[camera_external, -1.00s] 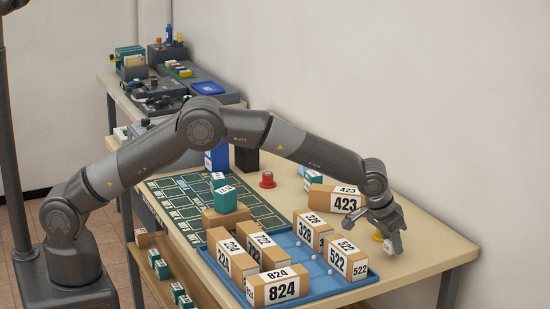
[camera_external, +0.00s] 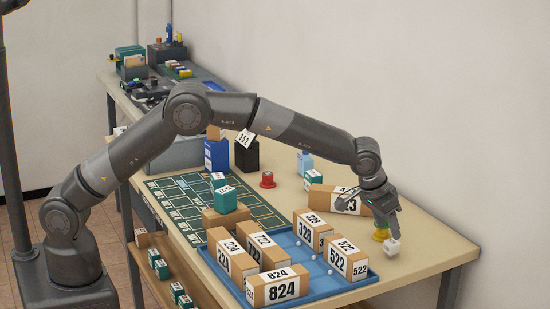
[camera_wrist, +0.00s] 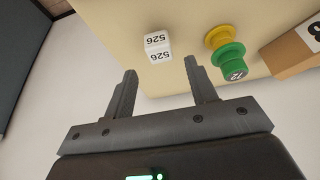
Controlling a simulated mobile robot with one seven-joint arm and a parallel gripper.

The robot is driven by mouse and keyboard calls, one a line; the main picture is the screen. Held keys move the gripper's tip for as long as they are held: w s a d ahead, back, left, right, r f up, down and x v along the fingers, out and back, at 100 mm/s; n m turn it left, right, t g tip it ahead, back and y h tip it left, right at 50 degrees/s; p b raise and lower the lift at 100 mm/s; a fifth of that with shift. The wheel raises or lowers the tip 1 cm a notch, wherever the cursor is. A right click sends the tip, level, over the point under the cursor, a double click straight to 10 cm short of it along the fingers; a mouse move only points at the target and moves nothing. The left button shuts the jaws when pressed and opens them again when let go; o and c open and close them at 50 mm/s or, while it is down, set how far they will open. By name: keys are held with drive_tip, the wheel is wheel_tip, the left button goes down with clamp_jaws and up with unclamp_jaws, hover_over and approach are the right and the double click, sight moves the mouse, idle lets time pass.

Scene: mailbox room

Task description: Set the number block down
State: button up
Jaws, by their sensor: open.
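The white number block (camera_external: 393,247), marked 526, rests on the bare table near its right edge. It also shows in the wrist view (camera_wrist: 158,47), beyond the fingertips and apart from them. My gripper (camera_external: 387,218) is just above and slightly left of the block in the external view. In the wrist view my gripper (camera_wrist: 160,80) has its two fingers spread with nothing between them.
A yellow base (camera_wrist: 217,37) with a green knob (camera_wrist: 229,60) stands close to the block. A large box marked 423 (camera_external: 322,199) lies behind it. A blue tray (camera_external: 230,285) with several numbered boxes fills the front left.

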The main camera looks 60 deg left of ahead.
drive_tip(key=s+a+r, duration=0.5)
drive_tip(key=a+r, duration=0.1)
drive_tip(key=r, duration=0.2)
drive_tip(key=s+a+r, duration=0.5)
drive_tip(key=r, duration=0.3)
drive_tip(key=s+a+r, duration=0.5)
drive_tip(key=s+a, duration=0.4)
drive_tip(key=s, duration=0.1)
drive_tip(key=s+a+f, duration=0.1)
drive_tip(key=s+a, duration=0.2)
drive_tip(key=s, duration=0.6)
drive_tip(key=s+a+f, duration=0.1)
drive_tip(key=s+a, duration=0.3)
drive_tip(key=s, duration=0.6)
drive_tip(key=s+a+f+t, duration=0.1)
drive_tip(key=s+a, duration=0.3)
drive_tip(key=s, duration=0.5)
drive_tip(key=shift+s+f, duration=0.15)
drive_tip(key=shift+f, duration=0.45)
